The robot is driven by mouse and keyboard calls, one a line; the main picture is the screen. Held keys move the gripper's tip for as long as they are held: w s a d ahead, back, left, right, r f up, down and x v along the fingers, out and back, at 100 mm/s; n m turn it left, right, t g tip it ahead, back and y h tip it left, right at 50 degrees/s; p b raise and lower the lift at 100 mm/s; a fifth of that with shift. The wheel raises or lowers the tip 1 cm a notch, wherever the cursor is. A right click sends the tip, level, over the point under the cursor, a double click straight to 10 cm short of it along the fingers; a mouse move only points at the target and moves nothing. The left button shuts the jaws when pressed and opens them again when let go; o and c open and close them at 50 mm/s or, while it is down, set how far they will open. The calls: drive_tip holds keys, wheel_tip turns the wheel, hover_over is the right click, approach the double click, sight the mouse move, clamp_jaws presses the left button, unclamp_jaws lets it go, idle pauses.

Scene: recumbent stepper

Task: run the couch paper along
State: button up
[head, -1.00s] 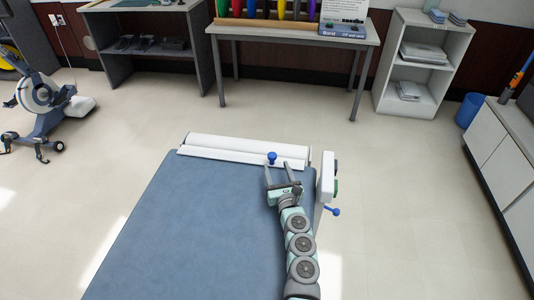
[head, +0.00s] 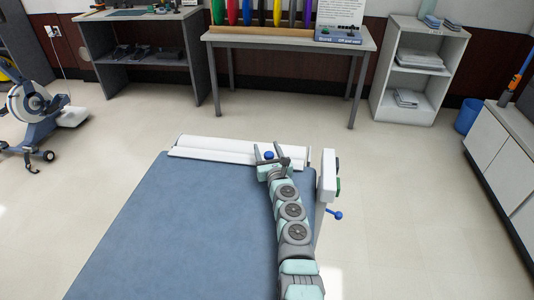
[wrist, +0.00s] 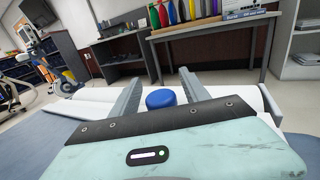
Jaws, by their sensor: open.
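The blue couch (head: 200,215) has a white paper roll (head: 205,144) lying across its far end. A blue knob (head: 269,155) stands near the right part of the roll; it shows larger in the wrist view (wrist: 160,98). My gripper (head: 270,150) is open at the couch's far right, its two fingers on either side of the knob and apart from it in the wrist view. I cannot tell how deep the knob sits between the fingers. My arm hides part of the couch's right edge.
A white post with a blue-knobbed lever (head: 334,215) stands at the couch's right edge, close to my arm. A grey table (head: 290,40) with coloured items, a white shelf unit (head: 418,70) and an exercise machine (head: 35,110) stand beyond open floor.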

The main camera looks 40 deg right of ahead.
drive_tip(key=shift+c, duration=0.5)
clamp_jaws()
idle(1.0)
